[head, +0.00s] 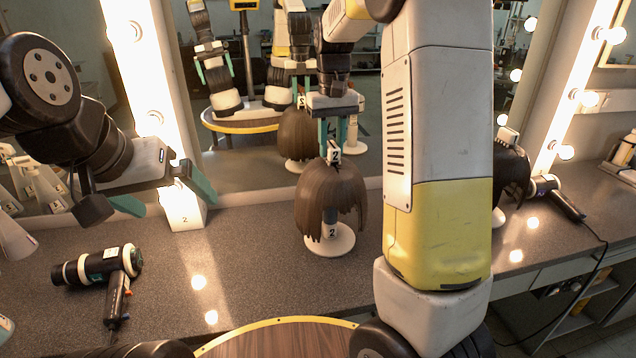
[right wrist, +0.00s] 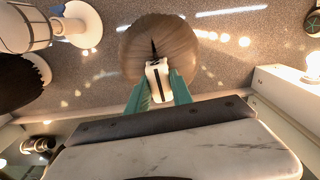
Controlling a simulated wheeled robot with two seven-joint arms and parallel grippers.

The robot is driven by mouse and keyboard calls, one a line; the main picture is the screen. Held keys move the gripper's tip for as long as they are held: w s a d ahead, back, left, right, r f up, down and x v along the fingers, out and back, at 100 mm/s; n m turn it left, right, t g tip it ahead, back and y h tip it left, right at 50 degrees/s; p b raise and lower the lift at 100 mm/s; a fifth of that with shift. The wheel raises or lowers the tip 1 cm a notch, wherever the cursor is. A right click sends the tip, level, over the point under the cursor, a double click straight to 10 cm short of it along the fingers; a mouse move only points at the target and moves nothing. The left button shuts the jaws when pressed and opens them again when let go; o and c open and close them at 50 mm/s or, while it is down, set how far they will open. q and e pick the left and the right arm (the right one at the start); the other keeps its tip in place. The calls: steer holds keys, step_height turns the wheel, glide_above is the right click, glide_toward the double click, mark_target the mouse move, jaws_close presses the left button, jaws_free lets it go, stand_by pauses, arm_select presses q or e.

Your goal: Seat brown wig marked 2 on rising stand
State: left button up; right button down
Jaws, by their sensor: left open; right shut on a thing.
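The brown wig (head: 328,196) has a white tab marked 2 (head: 333,153) on its crown. My right gripper (head: 333,140) is above it, shut on that tab, and the right wrist view shows the tab (right wrist: 158,82) between the teal fingers. The wig hangs upright around the post of a white stand marked 2 (head: 330,247), whose round base stands on the counter. The wig hides the stand's top, so I cannot tell whether it bears on it.
A black hair dryer (head: 100,268) lies at the left on the grey counter (head: 250,280). A dark wig (head: 512,165) stands partly behind my right arm, near another dryer (head: 560,197). A mirror backs the counter. The counter between the left dryer and the brown wig is clear.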

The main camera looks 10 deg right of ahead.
steer(key=shift+r, duration=0.1)
step_height(320, 180, up, 18)
steer(key=shift+r, duration=0.2)
stand_by(1.6)
step_height(320, 180, up, 3)
steer(key=shift+f, duration=0.1)
stand_by(0.5)
